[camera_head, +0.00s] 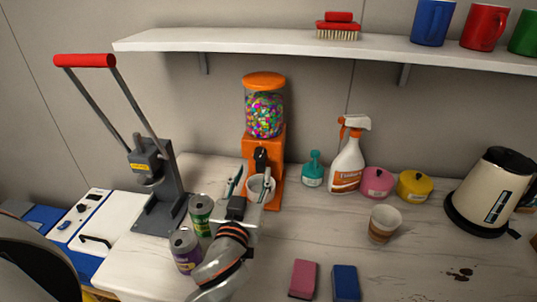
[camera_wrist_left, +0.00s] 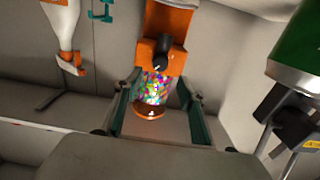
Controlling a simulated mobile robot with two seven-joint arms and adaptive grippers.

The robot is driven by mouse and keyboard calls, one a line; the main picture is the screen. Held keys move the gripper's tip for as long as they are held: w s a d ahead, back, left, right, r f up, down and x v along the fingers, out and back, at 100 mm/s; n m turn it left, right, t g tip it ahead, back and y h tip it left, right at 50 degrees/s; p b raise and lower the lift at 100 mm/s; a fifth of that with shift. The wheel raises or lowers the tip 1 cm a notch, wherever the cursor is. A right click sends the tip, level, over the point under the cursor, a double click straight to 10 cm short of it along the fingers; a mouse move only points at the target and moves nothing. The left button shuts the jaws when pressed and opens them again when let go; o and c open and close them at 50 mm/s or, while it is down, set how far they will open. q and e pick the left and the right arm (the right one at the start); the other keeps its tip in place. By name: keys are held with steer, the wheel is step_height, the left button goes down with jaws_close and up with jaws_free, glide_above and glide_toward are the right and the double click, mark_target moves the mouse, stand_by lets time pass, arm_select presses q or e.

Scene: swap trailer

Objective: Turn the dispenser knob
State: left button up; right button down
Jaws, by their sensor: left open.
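The orange dispenser (camera_head: 264,140) stands upright against the wall, with a clear globe of colourful candies under an orange lid. Its black knob (camera_head: 260,157) is on the front, below the globe. My left gripper (camera_head: 252,182) is open in front of the dispenser, slightly below the knob in the head view, and partly hides the dispenser's lower front. The left wrist view is upside down and shows the dispenser knob (camera_wrist_left: 162,48) beyond the open, empty fingers of the left gripper (camera_wrist_left: 160,112). I see no contact with the knob. My right gripper is not in view.
A green can (camera_head: 201,212) and a purple can (camera_head: 184,250) stand beside my left arm. A lever press (camera_head: 155,185) is left; a teal bottle (camera_head: 313,170) and a spray bottle (camera_head: 347,160) are right. A shelf (camera_head: 270,40) runs above. A paper cup (camera_head: 383,224) stands right.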

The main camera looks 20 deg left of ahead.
mark_target(259, 156)
arm_select(q)
steer(key=p+x, duration=0.1)
steer(key=x, duration=0.6)
steer(key=shift+p, duration=0.3)
steer(key=shift+w+a, duration=0.15)
steer(key=shift+w, duration=0.2)
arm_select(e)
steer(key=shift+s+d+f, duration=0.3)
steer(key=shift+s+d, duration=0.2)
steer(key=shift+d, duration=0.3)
arm_select(q)
steer(key=c, duration=1.1)
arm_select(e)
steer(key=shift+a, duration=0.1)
